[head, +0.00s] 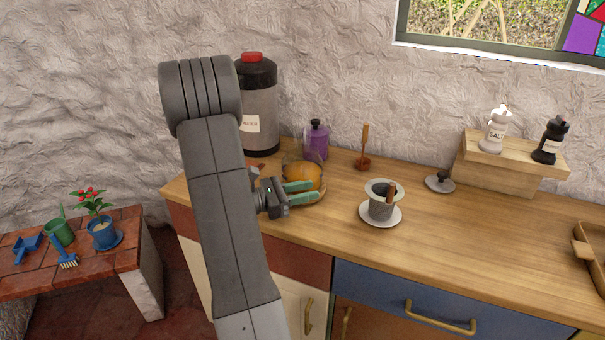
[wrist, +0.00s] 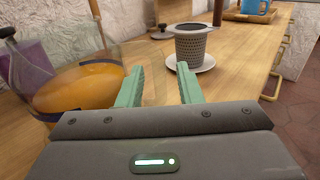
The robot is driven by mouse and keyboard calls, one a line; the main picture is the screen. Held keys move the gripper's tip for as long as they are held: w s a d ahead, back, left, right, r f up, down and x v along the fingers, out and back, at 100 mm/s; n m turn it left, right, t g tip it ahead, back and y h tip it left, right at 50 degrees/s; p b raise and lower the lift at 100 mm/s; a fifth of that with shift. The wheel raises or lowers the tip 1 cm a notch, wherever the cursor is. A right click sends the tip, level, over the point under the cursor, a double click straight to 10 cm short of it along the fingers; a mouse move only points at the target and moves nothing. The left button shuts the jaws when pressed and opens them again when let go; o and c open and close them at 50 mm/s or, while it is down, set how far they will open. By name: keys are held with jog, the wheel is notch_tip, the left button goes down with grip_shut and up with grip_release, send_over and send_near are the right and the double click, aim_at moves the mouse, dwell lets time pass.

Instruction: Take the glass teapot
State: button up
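The glass teapot (head: 303,172) holds amber liquid and stands at the counter's left end, partly hidden behind my gripper. In the wrist view the teapot (wrist: 72,90) fills the left side, close beside the left finger. My gripper (head: 301,192) is level at about the teapot's height, on its near side, with teal fingers pointing right along the counter. In the wrist view the fingers of my gripper (wrist: 160,88) are apart. A faint clear edge shows around the left finger; I cannot tell whether it is the teapot's handle. No grip on the teapot shows.
A grey strainer cup (head: 380,207) stands on a white saucer (head: 384,217) to the right. A purple jar (head: 316,141) and a large dispenser (head: 260,110) stand behind the teapot. A round lid (head: 440,184) lies farther right.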

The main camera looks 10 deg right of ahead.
jog(key=shift+d, duration=0.3)
jog(key=shift+c, duration=0.2)
grip_shut()
jog(key=shift+r, duration=0.15)
